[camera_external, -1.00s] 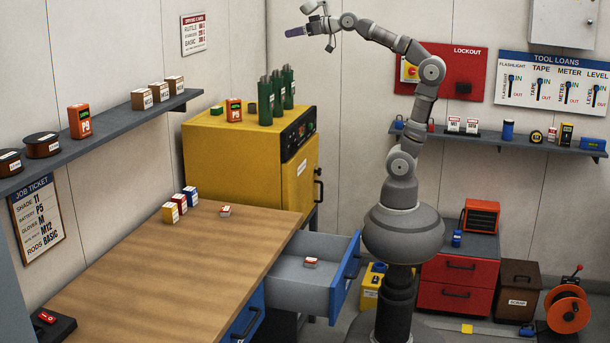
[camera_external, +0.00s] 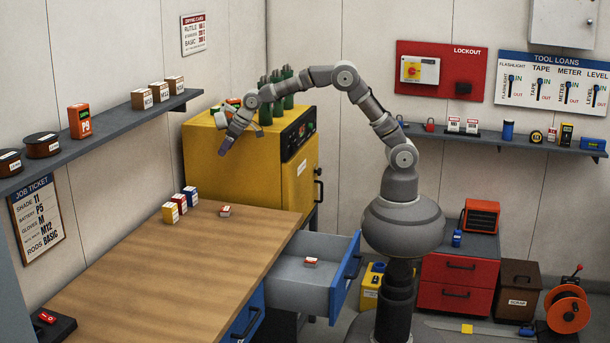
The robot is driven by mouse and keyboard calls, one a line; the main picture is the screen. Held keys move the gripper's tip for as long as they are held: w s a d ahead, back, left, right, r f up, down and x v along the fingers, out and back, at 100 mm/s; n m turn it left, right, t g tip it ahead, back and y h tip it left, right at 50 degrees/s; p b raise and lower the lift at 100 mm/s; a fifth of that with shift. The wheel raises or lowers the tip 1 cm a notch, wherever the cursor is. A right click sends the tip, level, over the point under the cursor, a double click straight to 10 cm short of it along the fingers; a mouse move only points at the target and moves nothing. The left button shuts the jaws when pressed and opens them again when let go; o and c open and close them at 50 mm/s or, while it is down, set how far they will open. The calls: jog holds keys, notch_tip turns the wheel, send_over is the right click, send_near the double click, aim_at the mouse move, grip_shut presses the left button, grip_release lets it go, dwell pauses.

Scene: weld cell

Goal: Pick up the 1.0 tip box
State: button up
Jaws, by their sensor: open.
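A small white and red box (camera_external: 225,211) lies on the wooden workbench (camera_external: 150,280) near its back right edge. A similar small white and red box (camera_external: 311,262) lies in the open grey drawer (camera_external: 285,285). Their print is too small to read, so I cannot tell which is the 1.0 tip box. My gripper (camera_external: 224,150) is open and empty, pointing down in front of the yellow cabinet. It is above and apart from the box on the bench.
Yellow, red and blue boxes (camera_external: 181,201) stand on the bench left of the small box. The yellow cabinet (camera_external: 215,165) rises behind, with green cylinders (camera_external: 265,100) on top. The blue-fronted drawer juts out right of the bench.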

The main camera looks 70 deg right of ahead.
aim_at(226, 208)
jog(key=a+f+g, duration=0.1)
jog(key=f, duration=0.5)
jog(key=s+a+f, duration=0.1)
jog(key=a+f, duration=0.1)
jog(key=f, duration=0.4)
jog(key=a+f+g, duration=0.1)
jog(key=f, duration=0.5)
jog(key=shift+s+a+n+g+h, duration=0.15)
jog(key=shift+a+n+g+h, duration=0.15)
jog(key=shift+a, duration=0.05)
jog(key=b+x, duration=0.1)
jog(key=x, duration=0.1)
jog(key=s+b+x, duration=0.1)
jog(key=x, duration=0.1)
jog(key=shift+w+a+f, duration=0.1)
jog(key=shift+f, duration=0.25)
jog(key=shift+w+f, duration=0.15)
jog(key=shift+f, duration=0.05)
jog(key=shift+r, duration=0.1)
jog(key=c, duration=1.2)
jog(key=shift+o, duration=0.2)
jog(key=shift+r, duration=0.15)
